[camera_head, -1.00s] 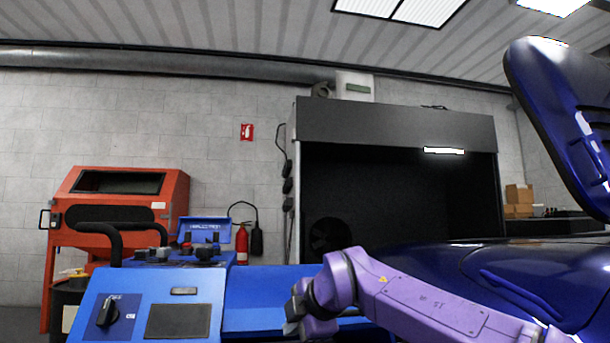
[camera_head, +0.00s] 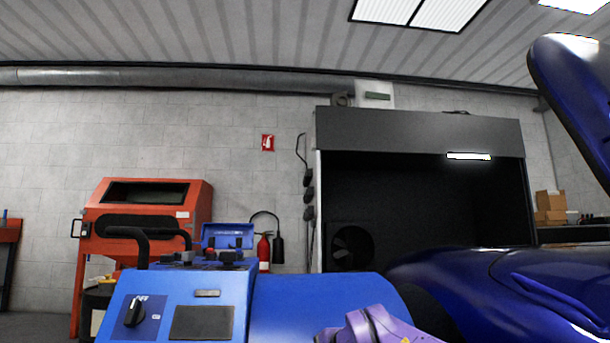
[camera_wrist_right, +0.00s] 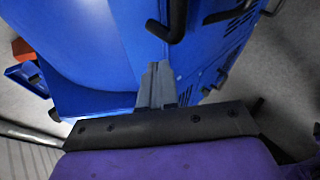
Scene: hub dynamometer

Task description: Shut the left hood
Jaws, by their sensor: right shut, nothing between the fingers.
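A glossy dark blue hood (camera_head: 572,105) stands raised at the right edge of the head view, cut off by the frame. Below it is the dark blue car body (camera_head: 500,285), with a gap between the two. Whether this hood is the left one I cannot tell. My purple right arm (camera_head: 375,327) shows at the bottom of the head view, left of the car body. My right gripper (camera_wrist_right: 155,80) is shut and empty in the right wrist view, in front of a blue machine (camera_wrist_right: 100,50). It is apart from the raised hood. My left gripper is not in view.
The blue dynamometer console (camera_head: 180,310) with a black knob and handles stands in front, left of the car. A red cabinet (camera_head: 150,195), a fire extinguisher (camera_head: 264,252) and a dark booth with a fan (camera_head: 420,130) stand along the back wall.

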